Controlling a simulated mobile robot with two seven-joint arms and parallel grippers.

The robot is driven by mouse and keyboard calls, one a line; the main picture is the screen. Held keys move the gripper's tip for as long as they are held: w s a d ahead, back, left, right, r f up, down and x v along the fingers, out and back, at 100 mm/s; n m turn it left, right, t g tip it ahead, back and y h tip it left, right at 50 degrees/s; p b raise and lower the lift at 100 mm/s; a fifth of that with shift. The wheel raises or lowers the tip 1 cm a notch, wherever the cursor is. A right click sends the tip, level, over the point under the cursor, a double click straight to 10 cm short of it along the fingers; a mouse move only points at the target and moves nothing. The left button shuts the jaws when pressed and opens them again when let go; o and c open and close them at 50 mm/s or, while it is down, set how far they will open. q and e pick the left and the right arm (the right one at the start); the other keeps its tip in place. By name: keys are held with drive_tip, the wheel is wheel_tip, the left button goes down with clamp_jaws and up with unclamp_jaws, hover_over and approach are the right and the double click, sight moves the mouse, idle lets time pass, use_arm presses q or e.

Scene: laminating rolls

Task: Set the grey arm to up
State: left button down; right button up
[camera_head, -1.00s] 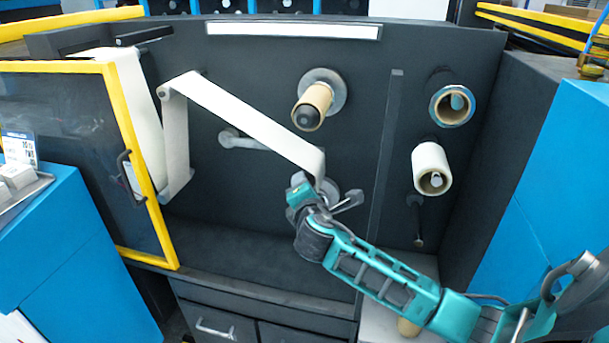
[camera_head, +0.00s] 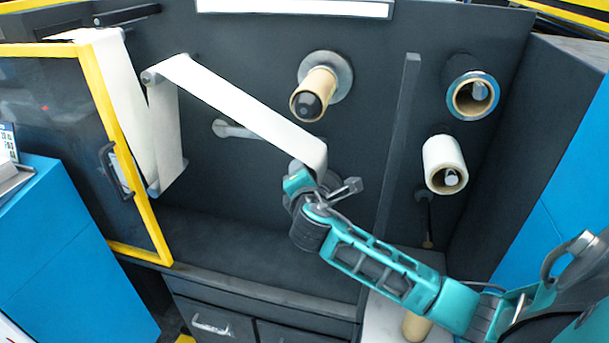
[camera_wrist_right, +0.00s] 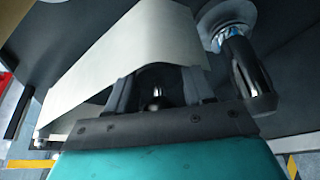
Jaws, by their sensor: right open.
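A light grey arm (camera_head: 238,130) is on the dark panel, left of centre. It lies nearly level, its rounded end at left and its right part behind the white web (camera_head: 240,105). My right gripper (camera_head: 301,181) is at the lower end of the web, below and right of the grey arm. Its fingers are hard to make out in the head view. In the right wrist view the gripper (camera_wrist_right: 157,78) has its two dark fingers apart, with a small shiny dark knob between them, apparently not gripped. My left gripper is out of view.
A dark block on a hub (camera_head: 346,189) stands right beside my right gripper. A cardboard core (camera_head: 318,82) sits on a spindle above. Two rolls (camera_head: 473,97) (camera_head: 444,165) hang at right, past a vertical bar (camera_head: 398,150). A yellow-framed door (camera_head: 120,140) stands open at left.

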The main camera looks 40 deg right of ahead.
clamp_jaws()
idle(0.4)
drive_tip(key=shift+r, duration=0.15)
wheel_tip(320, 180, up, 10)
drive_tip(key=w+a+n+g+p, duration=0.1)
drive_tip(key=n, duration=0.2)
drive_tip(key=shift+w+g, duration=0.15)
drive_tip(key=shift+g, duration=0.25)
drive_tip(key=shift+a, duration=0.1)
